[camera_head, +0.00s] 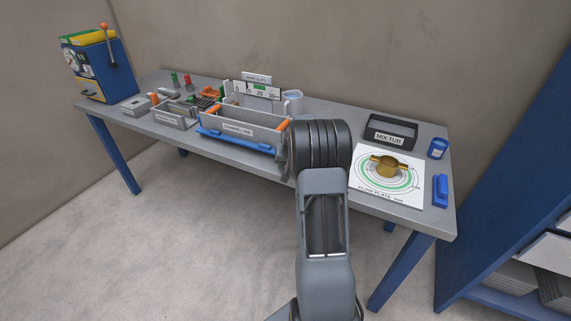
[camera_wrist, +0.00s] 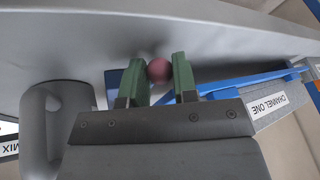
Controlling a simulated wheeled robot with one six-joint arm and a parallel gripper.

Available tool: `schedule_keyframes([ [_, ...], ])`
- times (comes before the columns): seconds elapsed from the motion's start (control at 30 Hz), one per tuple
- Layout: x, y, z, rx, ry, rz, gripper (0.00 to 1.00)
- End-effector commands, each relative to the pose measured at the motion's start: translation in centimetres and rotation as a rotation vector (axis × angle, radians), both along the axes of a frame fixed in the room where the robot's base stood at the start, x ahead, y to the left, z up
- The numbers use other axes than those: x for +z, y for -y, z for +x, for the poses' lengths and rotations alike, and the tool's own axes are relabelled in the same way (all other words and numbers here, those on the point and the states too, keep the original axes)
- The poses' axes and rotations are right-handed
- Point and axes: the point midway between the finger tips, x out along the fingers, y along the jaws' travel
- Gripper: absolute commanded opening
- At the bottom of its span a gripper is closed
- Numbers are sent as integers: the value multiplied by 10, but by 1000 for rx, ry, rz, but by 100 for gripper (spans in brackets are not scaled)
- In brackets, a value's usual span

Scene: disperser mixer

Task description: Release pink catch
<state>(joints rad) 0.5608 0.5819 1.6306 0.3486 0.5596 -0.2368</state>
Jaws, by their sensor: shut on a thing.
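The pink catch (camera_wrist: 159,70) shows in the wrist view as a dull pink round knob. It sits between the two green fingertips of my gripper (camera_wrist: 160,82), which is shut on it. The catch is close to the blue bar (camera_wrist: 235,82) along the front of the channel-one unit. How it joins the bar is not clear. In the head view my arm hides both the gripper and the catch. The grey channel-one box (camera_head: 240,128) is left of my arm there, with the blue bar running along its lower front.
Right of my arm are a white flow plate sheet (camera_head: 359,190) with a brass cup (camera_head: 388,165), a dark mix-tub (camera_head: 390,130) and blue items (camera_head: 440,190). Small trays and a blue machine (camera_head: 97,70) stand left. A blue shelf (camera_head: 510,170) is at far right. Floor in front is clear.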

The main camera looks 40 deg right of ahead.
Motion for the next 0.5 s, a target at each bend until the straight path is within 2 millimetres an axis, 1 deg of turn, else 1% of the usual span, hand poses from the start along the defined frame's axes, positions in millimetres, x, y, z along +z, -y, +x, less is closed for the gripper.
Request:
schedule_keyframes([
  [0.13,-6,4,0,55,2,0,3],
  [0.3,-4,7,-1,139,3,0,3],
  [0.5,0,7,-1,161,1,0,3],
])
